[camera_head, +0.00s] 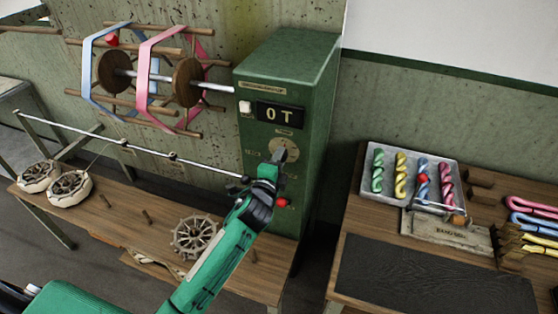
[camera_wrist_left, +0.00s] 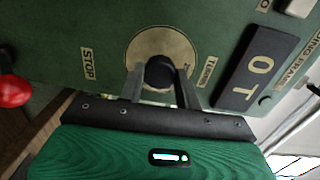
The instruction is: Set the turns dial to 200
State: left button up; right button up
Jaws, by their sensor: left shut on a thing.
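The turns dial is a dark round knob (camera_wrist_left: 160,71) on a pale disc (camera_wrist_left: 137,52) set in the front of the green machine cabinet (camera_head: 290,62). The disc shows in the head view (camera_head: 284,147), partly behind my gripper. My left gripper (camera_wrist_left: 160,80) has one finger on each side of the knob and is shut on it. It also shows in the head view (camera_head: 277,162). The disc's markings are mostly too small or hidden to read, so I cannot tell the setting. The display (camera_head: 280,114) above reads "0T". My right gripper is not in view.
A red button (camera_head: 282,202) sits below the dial and a white button (camera_head: 245,107) beside the display. A reel (camera_head: 150,78) with blue and pink skeins is left of the cabinet. A tray (camera_head: 381,193) of coloured skeins stands on the right table.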

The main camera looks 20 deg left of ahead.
pick_arm(q)
jog(key=shift+n, duration=0.9)
jog(key=o, duration=1)
jog(key=shift+a, duration=0.1)
jog(key=shift+s, duration=0.1)
jog(key=s+b, duration=0.4)
jog(key=s, duration=0.9)
jog(key=shift+s+r, duration=0.2)
jog(key=shift+s, duration=0.1)
